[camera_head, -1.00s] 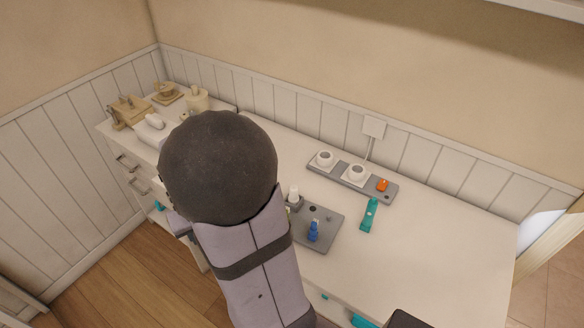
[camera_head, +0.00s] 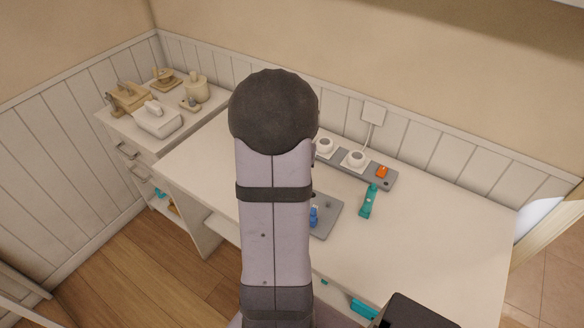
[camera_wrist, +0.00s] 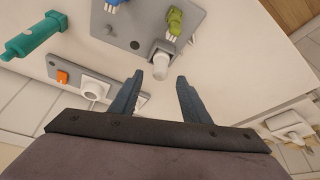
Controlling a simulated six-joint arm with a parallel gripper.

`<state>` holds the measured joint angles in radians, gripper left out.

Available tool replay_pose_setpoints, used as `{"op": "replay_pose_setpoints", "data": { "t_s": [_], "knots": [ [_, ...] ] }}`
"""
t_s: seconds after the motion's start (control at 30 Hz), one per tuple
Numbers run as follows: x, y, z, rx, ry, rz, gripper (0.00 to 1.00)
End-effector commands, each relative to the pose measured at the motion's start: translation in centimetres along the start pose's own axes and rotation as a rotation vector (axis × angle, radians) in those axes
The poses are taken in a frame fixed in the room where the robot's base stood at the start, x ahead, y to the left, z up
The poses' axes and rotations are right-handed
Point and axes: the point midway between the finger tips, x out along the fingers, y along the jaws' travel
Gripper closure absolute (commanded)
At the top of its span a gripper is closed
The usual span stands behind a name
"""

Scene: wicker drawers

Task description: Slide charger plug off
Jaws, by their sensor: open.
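In the wrist view a white cylindrical piece on a grey block, which looks like the charger plug (camera_wrist: 160,64), stands at the edge of a grey board (camera_wrist: 138,26). My gripper (camera_wrist: 160,77) is open, and its two dark fingertips lie on either side of the white piece in the picture. I cannot tell the height gap or whether they touch it. A green plug (camera_wrist: 174,22) and a blue plug (camera_wrist: 114,2) stand on the same board. In the head view my arm hides the gripper and white piece; part of the board (camera_head: 330,212) and the blue plug (camera_head: 314,215) show.
A grey power strip (camera_head: 341,165) with two white round sockets and an orange switch (camera_head: 382,171) lies near the wall. A teal tool (camera_head: 368,202) lies beside it. The tabletop to the right is clear.

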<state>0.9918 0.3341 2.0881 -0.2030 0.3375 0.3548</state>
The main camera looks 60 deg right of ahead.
Motion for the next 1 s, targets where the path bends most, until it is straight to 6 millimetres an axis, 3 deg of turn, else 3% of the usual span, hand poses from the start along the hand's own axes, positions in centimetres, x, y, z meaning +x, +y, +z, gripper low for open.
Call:
{"op": "replay_pose_setpoints", "data": {
  "t_s": [0.5, 0.93, 0.97, 1.0],
  "knots": [
    [5.6, 0.0, 0.1, -0.001, -0.002, 0.000, 0.57],
    [6.4, 0.0, 0.0, -0.002, -0.001, 0.000, 0.57],
    [6.4, 0.0, 0.1, -0.002, -0.001, 0.000, 0.60],
    [6.4, 0.0, 0.1, -0.002, -0.001, 0.000, 0.69]
  ]
}}
